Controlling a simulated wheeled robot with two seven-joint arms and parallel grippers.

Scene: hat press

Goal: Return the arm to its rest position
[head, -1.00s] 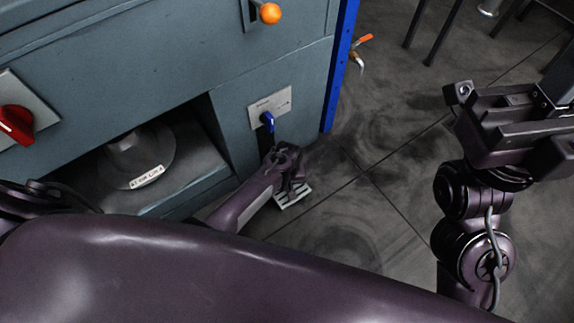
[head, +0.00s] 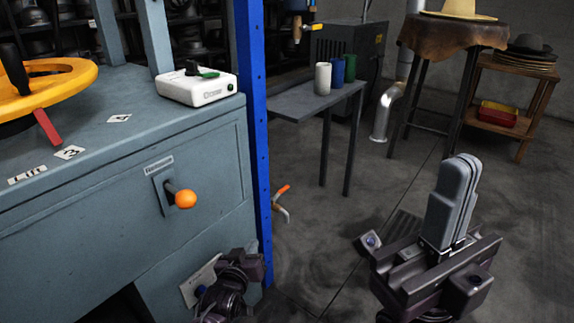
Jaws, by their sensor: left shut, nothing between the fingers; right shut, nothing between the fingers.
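My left gripper (head: 238,270) is at the bottom of the head view, in front of the lower right part of the grey-blue press cabinet (head: 110,215). Its arm comes up from below; its fingers are hard to make out, and it holds nothing that I can see.
An orange-knobbed lever (head: 185,199) sticks out of the cabinet front. A blue post (head: 254,130) stands at its right edge. A white control box (head: 197,86) and a yellow wheel (head: 45,88) are on top. A side table (head: 310,103) stands behind. Floor between is clear.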

